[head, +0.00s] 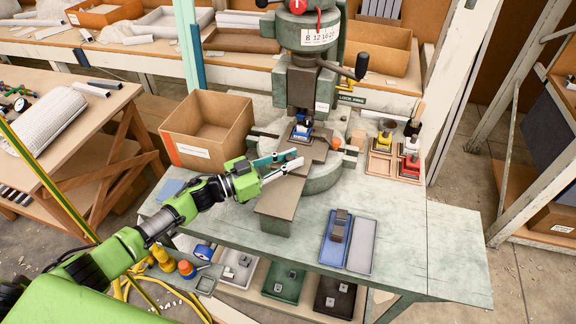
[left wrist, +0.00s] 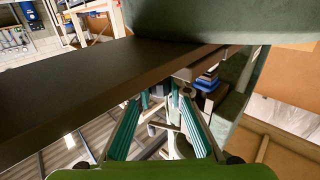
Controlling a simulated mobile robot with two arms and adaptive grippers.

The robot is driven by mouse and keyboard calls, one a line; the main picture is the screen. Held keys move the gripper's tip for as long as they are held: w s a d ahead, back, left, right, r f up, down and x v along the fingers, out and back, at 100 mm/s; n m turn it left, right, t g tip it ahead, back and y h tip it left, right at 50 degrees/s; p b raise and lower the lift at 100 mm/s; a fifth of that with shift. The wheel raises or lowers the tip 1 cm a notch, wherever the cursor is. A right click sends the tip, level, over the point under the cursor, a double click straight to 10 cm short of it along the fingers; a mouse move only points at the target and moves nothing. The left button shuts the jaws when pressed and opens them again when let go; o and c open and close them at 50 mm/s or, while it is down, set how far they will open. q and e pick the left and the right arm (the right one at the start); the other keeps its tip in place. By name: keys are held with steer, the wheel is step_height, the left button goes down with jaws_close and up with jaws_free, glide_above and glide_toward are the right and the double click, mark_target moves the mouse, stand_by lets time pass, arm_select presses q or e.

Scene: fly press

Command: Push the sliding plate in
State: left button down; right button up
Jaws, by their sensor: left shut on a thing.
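The sliding plate (head: 280,200) is a brown flat plate on the green bed of the fly press (head: 305,50). Its near end sticks out toward the front of the bench. In the left wrist view the plate's dark edge (left wrist: 70,95) passes close above the fingers (left wrist: 170,95); the gripped part is mostly hidden. My right gripper is out of view.
An open cardboard box (head: 208,132) stands behind my left arm. A blue tray (head: 334,245) and a grey tray (head: 361,246) lie right of the plate. Small wooden holders (head: 380,165) stand at the right. The bench's right front (head: 430,255) is clear.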

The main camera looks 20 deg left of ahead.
arm_select(q)
steer(key=shift+w+a, duration=0.1)
steer(key=shift+w, duration=0.15)
steer(key=shift+r, duration=0.15)
steer(key=c, duration=1.9)
jaws_free()
steer(key=shift+w, duration=0.2)
steer(key=shift+s, duration=0.15)
steer(key=v, duration=1.1)
steer(key=shift+s+a, duration=0.25)
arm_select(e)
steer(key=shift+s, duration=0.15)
arm_select(q)
steer(key=shift+f, duration=0.2)
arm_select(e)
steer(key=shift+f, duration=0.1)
